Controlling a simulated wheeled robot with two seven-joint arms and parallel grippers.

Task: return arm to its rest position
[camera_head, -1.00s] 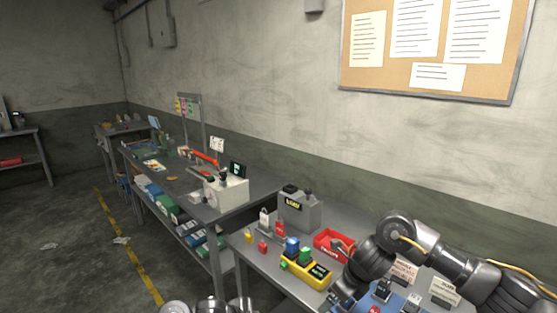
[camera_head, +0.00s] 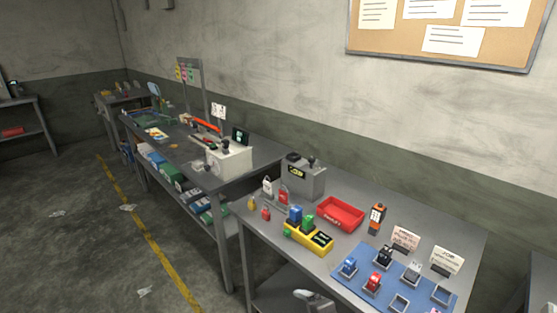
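Neither of my grippers shows in the head view. A rounded light grey piece (camera_head: 314,299) shows at the bottom edge, in front of the near table; I cannot tell whether it is part of my arm. The near table (camera_head: 455,222) stands clear of my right arm. On it lie a blue mat (camera_head: 338,279) with several small coloured blocks and square frames, a red tray (camera_head: 341,213), a yellow holder (camera_head: 308,237) with blue and green pieces, and an upright orange and black device (camera_head: 377,218).
A grey box (camera_head: 304,180) stands at the near table's back, with small padlock-like pieces (camera_head: 268,188) in front. A longer bench (camera_head: 270,165) adjoins on the left. The floor at left is open, with a yellow line (camera_head: 160,252).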

